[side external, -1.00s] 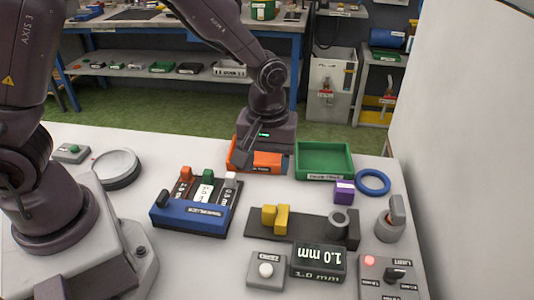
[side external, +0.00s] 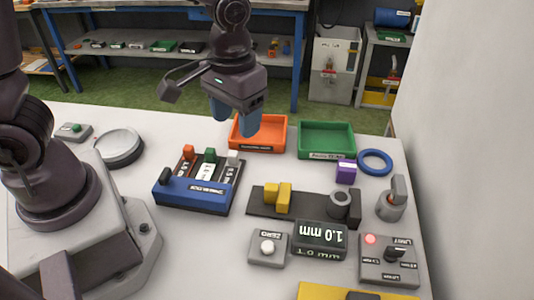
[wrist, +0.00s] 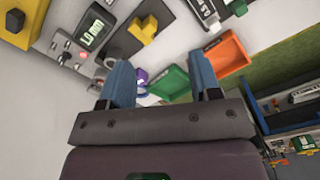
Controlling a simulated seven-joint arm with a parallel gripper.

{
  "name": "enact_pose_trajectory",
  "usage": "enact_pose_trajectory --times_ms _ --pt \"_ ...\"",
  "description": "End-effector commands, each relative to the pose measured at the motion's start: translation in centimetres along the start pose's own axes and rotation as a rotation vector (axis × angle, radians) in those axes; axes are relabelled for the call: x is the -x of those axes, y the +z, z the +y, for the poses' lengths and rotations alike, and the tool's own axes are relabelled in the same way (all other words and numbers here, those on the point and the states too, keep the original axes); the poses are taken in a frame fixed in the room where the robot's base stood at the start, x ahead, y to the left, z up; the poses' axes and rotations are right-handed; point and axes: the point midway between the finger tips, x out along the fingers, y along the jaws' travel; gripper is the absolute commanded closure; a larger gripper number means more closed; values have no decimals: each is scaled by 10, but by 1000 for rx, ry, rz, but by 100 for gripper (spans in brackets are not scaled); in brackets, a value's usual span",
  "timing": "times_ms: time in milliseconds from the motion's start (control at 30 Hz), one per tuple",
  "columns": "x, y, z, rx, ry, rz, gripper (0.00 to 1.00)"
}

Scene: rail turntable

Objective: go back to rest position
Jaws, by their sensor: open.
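My gripper (side external: 234,124) hangs above the bench near the orange tray, its two blue fingers apart with nothing between them. In the wrist view the open gripper (wrist: 160,88) also shows both blue fingers spread and empty. The orange tray (side external: 277,118) is behind and right of the fingers. The green tray (side external: 326,126) stands to its right. The fingers appear clear of the bench. Whether anything lies in the orange tray is partly hidden.
A blue rack (side external: 193,195) with coloured-topped gauges stands front left of the gripper. A dark fixture with a yellow block (side external: 278,197), a display (side external: 320,236), a purple block (side external: 346,172), a blue ring (side external: 375,162) and a lamp panel (side external: 388,262) fill the right. A white wall borders the right.

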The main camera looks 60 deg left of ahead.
Motion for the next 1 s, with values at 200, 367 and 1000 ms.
enact_pose_trajectory --times_ms 200,367,1000 --pt "56 35 -33 -206 43 137 43" --pt "88 63 -57 -290 48 275 43" --pt "126 86 -82 -230 47 503 43"
